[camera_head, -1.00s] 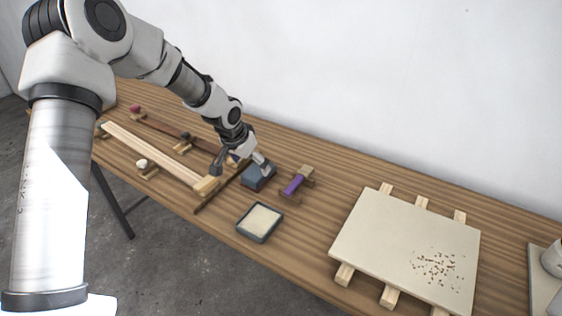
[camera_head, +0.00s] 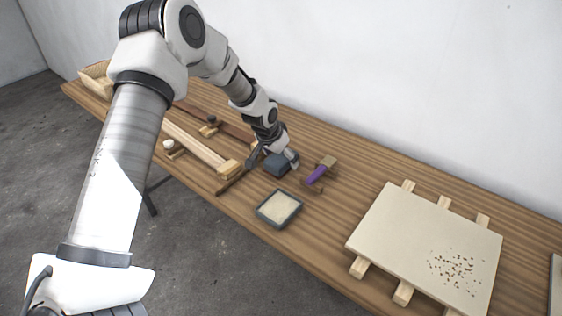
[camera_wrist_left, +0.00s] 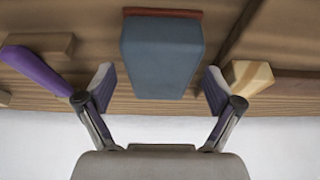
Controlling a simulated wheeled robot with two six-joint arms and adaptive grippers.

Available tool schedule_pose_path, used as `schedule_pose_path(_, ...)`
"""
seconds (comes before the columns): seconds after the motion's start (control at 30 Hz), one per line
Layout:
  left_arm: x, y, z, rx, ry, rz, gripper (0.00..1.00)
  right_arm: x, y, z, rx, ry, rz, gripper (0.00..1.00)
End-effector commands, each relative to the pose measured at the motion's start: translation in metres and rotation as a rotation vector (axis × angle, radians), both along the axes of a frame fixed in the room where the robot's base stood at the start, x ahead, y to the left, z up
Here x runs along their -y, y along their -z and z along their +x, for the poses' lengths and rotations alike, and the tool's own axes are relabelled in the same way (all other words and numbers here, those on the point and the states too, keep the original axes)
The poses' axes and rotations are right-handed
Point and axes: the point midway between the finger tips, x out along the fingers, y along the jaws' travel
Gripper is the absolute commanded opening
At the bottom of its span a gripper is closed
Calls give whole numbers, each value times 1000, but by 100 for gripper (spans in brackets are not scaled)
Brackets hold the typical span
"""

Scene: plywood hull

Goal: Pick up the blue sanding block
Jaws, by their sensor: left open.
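The blue sanding block (camera_head: 277,164) sits on the wooden workbench, just beyond the grey-rimmed tray. In the left wrist view it appears as a blue-grey block (camera_wrist_left: 162,57) with a reddish-brown strip along one edge. My left gripper (camera_head: 273,158) is at the block, its fingers spread to either side. In the left wrist view the open fingers (camera_wrist_left: 160,88) stand on both sides of the block's near end, with gaps to it. Nothing is held. My right gripper is not in view.
A purple-handled tool (camera_head: 318,173) lies right of the block. A grey-rimmed tray (camera_head: 261,213) with pale contents is nearer the front edge. Wooden strips (camera_head: 197,146) lie to the left. A pale panel (camera_head: 423,237) with brown specks rests on battens at right.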

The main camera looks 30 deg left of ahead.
Motion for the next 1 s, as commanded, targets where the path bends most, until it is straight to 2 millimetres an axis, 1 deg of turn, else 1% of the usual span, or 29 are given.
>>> schedule_pose_path(0.57, 0, 5, 0, -1, 0, 0, 92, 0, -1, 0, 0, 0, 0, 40)
schedule_pose_path(0.6, 0, 5, 0, -1, 0, 0, 78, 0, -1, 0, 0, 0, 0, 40)
schedule_pose_path(0.67, 0, 5, 0, -1, 0, 0, 56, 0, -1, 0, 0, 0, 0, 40)
schedule_pose_path(0.7, 0, 5, 0, -1, 0, 0, 42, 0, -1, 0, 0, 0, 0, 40)
schedule_pose_path(0.77, 0, 5, 0, -1, 0, 0, 21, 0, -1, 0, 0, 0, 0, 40)
schedule_pose_path(1.0, 0, 5, 0, 0, 0, 0, 21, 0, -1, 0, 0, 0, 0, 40)
